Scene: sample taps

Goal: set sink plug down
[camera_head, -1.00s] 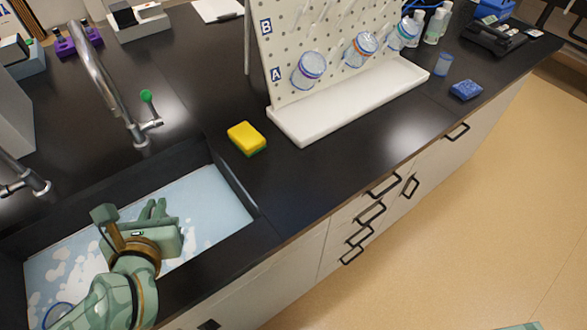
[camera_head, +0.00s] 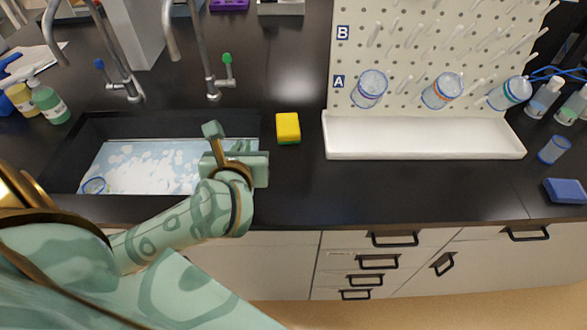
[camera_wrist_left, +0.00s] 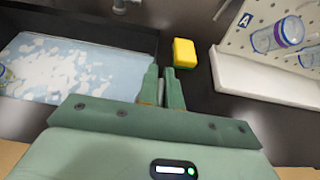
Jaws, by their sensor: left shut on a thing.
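My left gripper (camera_head: 240,150) is above the right end of the black sink (camera_head: 90,128), by the counter edge. In the left wrist view its two fingers (camera_wrist_left: 162,88) are closed together on a small greyish thing, which I take to be the sink plug; the fingers hide most of it. The sink holds pale water with white foam (camera_head: 150,165). No plug shows elsewhere on the counter. My right gripper is not in view.
A yellow sponge (camera_head: 288,128) lies on the counter just right of the sink. A pegboard rack (camera_head: 430,60) with a white drip tray (camera_head: 425,150) stands further right. Taps (camera_head: 212,85) rise behind the sink. The dark counter in front of the tray (camera_head: 400,190) is clear.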

